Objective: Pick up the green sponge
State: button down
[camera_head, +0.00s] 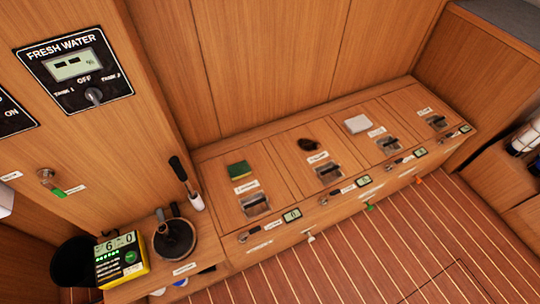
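The green sponge (239,169) lies on the leftmost hatch lid (254,184) of the low wooden bench, near the back wall. It is a small dark green block with a yellowish edge at its base. A white label and a recessed metal latch (255,204) are in front of it on the same lid. Nothing covers the sponge. My gripper is not in view.
A dark brown object (308,144) and a pale block (357,124) lie on neighbouring lids. The striped floor (400,245) in front looks clear.

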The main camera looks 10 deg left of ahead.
aim_at(238, 170)
jog(key=i+j, duration=0.3)
jog(key=i, duration=0.25)
jog(key=i+j, duration=0.3)
jog(key=i, duration=0.2)
jog(key=i+j, duration=0.3)
jog(key=i, duration=0.25)
